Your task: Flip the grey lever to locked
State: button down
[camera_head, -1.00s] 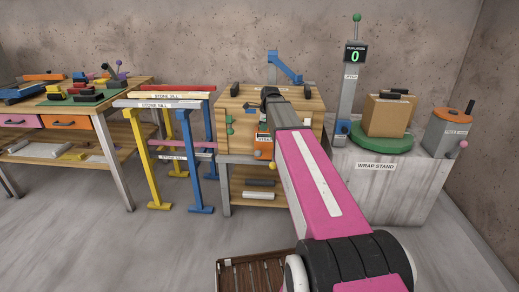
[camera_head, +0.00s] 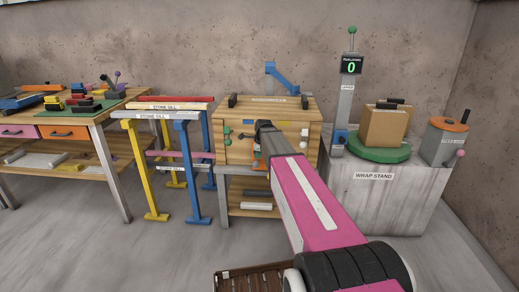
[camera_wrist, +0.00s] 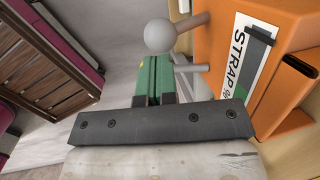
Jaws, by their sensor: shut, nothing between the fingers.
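In the wrist view a grey ball knob (camera_wrist: 160,36) on a short brownish stem sticks out from an orange housing (camera_wrist: 212,38); I take it for the grey lever. A paler grey rod (camera_wrist: 190,68) lies just below it. My gripper (camera_wrist: 152,60) has green fingers, shut and empty, with their tips just below the knob. I cannot tell whether they touch the knob or the rod. In the head view the wooden cabinet (camera_head: 286,108) stands in the middle, and my arm hides the gripper and most of the lever's area.
The orange housing carries a STRAP label (camera_wrist: 242,62) and an open orange slot piece (camera_wrist: 290,78). Blue and yellow trestles (camera_head: 189,170) stand left of the cabinet. The wrap stand (camera_head: 390,205) is close on the right. A brown slatted crate (camera_head: 250,278) lies low in front.

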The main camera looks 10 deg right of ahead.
aim_at(257, 165)
jog(key=shift+x, duration=1.35)
jog(key=shift+s, duration=0.2)
jog(key=shift+s+a+f+t, duration=0.2)
jog(key=shift+s+f+t, duration=0.3)
jog(key=shift+f+t, duration=0.15)
jog(key=shift+s+a+f+t+h, duration=0.1)
jog(key=shift+s+f+t+h, duration=0.35)
jog(key=shift+f+t, duration=0.25)
notch_tip(257, 165, down, 4)
jog(key=t, duration=0.3)
jog(key=shift+s+a+r+n+h, duration=0.1)
jog(key=shift+s+r+n+h, duration=0.1)
jog(key=shift+n+h, duration=0.1)
jog(key=shift+r, duration=0.1)
jog(key=shift+r, duration=0.65)
